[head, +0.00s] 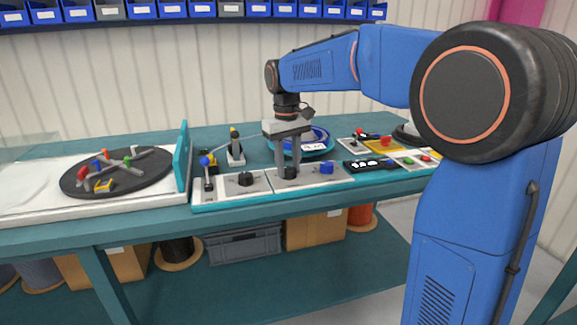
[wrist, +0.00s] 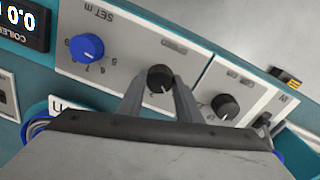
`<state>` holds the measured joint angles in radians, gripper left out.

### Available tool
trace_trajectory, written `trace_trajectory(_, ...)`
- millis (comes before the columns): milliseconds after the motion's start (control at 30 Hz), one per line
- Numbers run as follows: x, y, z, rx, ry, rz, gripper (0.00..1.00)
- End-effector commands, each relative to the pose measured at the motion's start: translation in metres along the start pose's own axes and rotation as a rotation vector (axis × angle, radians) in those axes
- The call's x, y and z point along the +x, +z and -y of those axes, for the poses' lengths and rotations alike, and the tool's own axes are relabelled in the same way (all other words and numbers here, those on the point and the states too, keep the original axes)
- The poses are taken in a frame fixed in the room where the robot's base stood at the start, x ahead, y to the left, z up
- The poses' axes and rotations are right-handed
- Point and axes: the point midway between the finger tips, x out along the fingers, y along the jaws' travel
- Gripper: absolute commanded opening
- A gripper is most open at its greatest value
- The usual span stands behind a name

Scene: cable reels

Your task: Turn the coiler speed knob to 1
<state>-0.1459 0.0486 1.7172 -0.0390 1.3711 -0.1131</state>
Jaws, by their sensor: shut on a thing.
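My gripper (head: 290,160) points down at the control panels on the bench's front edge. In the wrist view its two fingers stand on either side of a black knob (wrist: 160,77) with a pale pointer mark, shut on it. A digit that looks like a 2 shows beside this knob; most of its scale is hidden by the fingers. A blue knob (wrist: 87,47) with a numbered scale sits on the same panel, marked "SET m". Another black knob (wrist: 225,106) is on the neighbouring panel. I cannot read a coiler speed label.
A display (wrist: 22,18) reads 0.0 with "COILER" lettering. A lever with a blue ball (head: 206,162) stands at the left panel. A blue coil (head: 318,139) is behind my gripper.

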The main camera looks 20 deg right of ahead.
Motion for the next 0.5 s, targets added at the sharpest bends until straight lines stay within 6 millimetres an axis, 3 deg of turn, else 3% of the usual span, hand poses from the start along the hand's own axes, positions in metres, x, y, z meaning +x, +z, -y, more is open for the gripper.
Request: trace_trajectory(500,-0.0002,0.0004,-0.0001,-0.123,0.000,-0.004,0.09)
